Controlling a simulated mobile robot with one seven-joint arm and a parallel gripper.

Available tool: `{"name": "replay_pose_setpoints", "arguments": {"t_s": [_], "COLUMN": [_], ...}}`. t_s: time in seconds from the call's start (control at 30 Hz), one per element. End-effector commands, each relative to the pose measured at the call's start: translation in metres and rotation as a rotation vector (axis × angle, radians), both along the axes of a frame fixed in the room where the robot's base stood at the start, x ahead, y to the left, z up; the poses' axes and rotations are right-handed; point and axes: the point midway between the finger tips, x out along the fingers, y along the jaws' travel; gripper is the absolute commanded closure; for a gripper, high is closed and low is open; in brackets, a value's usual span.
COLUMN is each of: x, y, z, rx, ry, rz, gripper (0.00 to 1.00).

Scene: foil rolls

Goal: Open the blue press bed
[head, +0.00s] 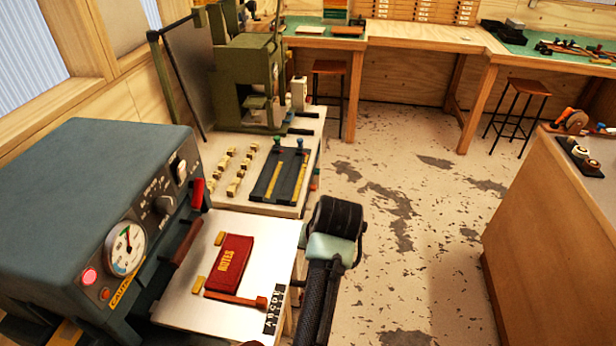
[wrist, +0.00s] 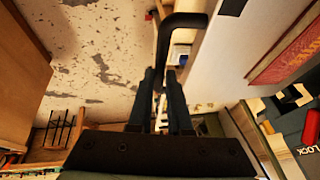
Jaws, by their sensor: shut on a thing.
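The blue press (head: 85,190) stands at the left in the head view, with a gauge, knobs and a brown bar handle (head: 187,243) on its front. A pale board (head: 190,300) lies level before it, with a red NOTES book (head: 232,262) on it. I cannot tell whether this board is the press bed. In the wrist view my gripper (wrist: 164,80) is shut on a black bent handle (wrist: 183,20) beside the board's edge (wrist: 212,75). In the head view my arm hides the fingers and this handle. What the handle is fixed to is not clear.
A small table (head: 215,195) with small yellowish blocks and a dark two-track fixture (head: 280,175) stands behind the board. A green machine (head: 248,85) is beyond it. A wooden cabinet (head: 550,220) is at the right. The worn floor (head: 400,230) between is clear.

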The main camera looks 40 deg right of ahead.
Motion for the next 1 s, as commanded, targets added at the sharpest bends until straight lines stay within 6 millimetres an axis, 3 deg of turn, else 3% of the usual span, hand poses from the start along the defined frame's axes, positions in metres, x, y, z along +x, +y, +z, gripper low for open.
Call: {"name": "replay_pose_setpoints", "arguments": {"t_s": [0.23,0.27,0.3,0.7,0.87,1.0], "x": [0.0,0.0,0.0,-0.002,-0.01,-0.022], "y": [-0.001,-0.001,-0.001,0.0,0.004,0.01], "z": [0.001,0.001,0.001,0.005,0.025,0.055], "rx": [-0.004,-0.004,-0.004,-0.003,-0.006,-0.007], "ry": [-0.003,-0.003,-0.003,-0.002,-0.004,-0.007], "rz": [-0.003,-0.003,-0.003,-0.002,-0.003,-0.004], "gripper": [1.0,0.77,0.7,0.7,0.7,0.7]}}
